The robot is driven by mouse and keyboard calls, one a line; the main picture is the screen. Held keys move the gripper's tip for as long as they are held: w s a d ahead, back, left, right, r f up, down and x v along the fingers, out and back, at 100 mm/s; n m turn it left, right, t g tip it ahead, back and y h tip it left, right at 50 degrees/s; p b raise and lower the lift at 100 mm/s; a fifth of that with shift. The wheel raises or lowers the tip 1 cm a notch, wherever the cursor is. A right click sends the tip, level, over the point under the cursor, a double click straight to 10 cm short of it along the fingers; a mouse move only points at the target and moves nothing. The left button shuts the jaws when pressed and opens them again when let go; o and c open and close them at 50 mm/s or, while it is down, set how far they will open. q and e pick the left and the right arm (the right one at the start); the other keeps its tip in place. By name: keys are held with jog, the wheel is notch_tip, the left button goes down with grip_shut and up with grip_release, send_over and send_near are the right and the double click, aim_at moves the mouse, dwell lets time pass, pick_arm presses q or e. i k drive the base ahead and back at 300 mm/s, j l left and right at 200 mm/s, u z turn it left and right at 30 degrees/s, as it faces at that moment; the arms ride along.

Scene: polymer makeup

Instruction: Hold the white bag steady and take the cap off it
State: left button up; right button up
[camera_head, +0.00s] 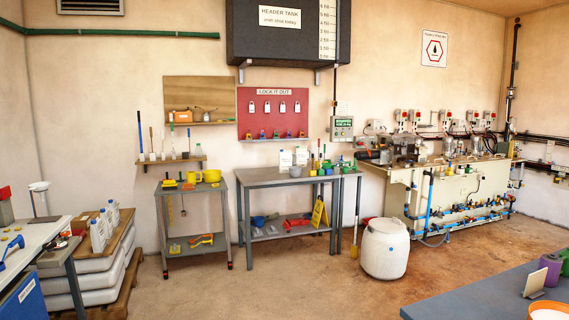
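I cannot make out a single white bag with a cap. Pale, bulging sacks (104,268) lie stacked on a wooden pallet at the left, and the front worktop hides part of the stack. Several white bottles (97,237) stand on top of the stack. A white drum (385,252) with a closed top and a blue dot stands upright on the floor right of centre. Neither of my grippers is in view, and nothing is being held in this view.
A grey cart (172,217) and a grey workbench (262,181) stand along the back wall. A cream tank with pumps (455,195) fills the back right. A dark tabletop (470,297) cuts into the lower right. The floor (290,290) in the middle is clear.

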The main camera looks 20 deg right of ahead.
aim_at(286, 158)
jog(key=i, duration=1.75)
jog(key=i+z, duration=0.2)
jog(key=i, duration=0.55)
jog(key=i+z, duration=0.25)
jog(key=i, duration=0.45)
jog(key=i+j+z, duration=0.2)
jog(key=i, duration=0.55)
